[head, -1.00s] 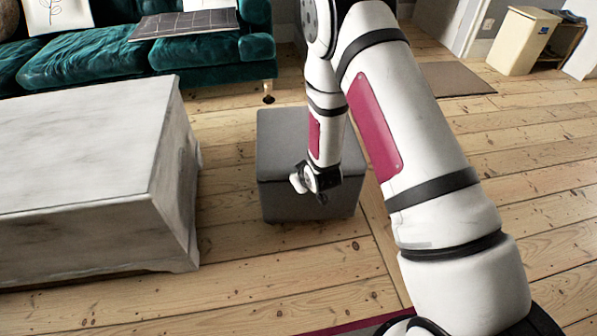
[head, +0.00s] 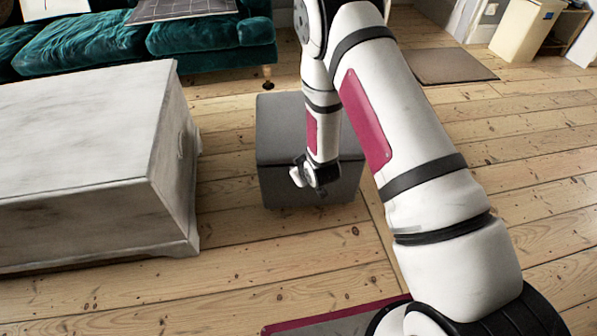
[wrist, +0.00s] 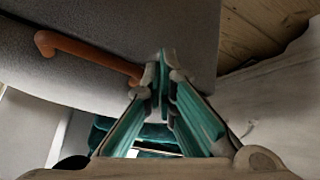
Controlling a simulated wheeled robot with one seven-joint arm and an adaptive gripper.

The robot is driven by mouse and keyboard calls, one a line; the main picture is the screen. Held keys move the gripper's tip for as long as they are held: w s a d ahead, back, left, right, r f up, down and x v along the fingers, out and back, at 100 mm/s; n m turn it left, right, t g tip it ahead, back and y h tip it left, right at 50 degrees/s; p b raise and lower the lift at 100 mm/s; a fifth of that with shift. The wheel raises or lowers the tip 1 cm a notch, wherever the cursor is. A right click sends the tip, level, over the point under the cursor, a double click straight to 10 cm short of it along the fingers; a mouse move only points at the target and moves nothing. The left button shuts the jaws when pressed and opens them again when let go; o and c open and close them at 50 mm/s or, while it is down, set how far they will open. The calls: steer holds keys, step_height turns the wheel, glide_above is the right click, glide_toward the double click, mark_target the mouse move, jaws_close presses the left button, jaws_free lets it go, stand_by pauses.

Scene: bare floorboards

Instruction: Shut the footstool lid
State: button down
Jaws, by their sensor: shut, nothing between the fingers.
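The grey footstool (head: 275,180) stands on the floorboards beyond my arm. Its lid (head: 280,125) looks flat on the body in the head view, with a thin seam along the front; whether a small gap is left, I cannot tell. My gripper (head: 320,190) is at the footstool's front, near the seam. In the wrist view the teal fingers of my gripper (wrist: 163,55) are shut and empty, close against the grey footstool (wrist: 130,25). An orange-brown handle (wrist: 85,52) runs across the grey surface towards the fingertips. My arm hides part of the lid.
A pale marbled chest (head: 80,130) stands to the left, with bare floor between it and the footstool. A teal sofa (head: 190,38) is behind. The floor at right is clear.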

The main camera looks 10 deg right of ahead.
steer(key=v, duration=1.2)
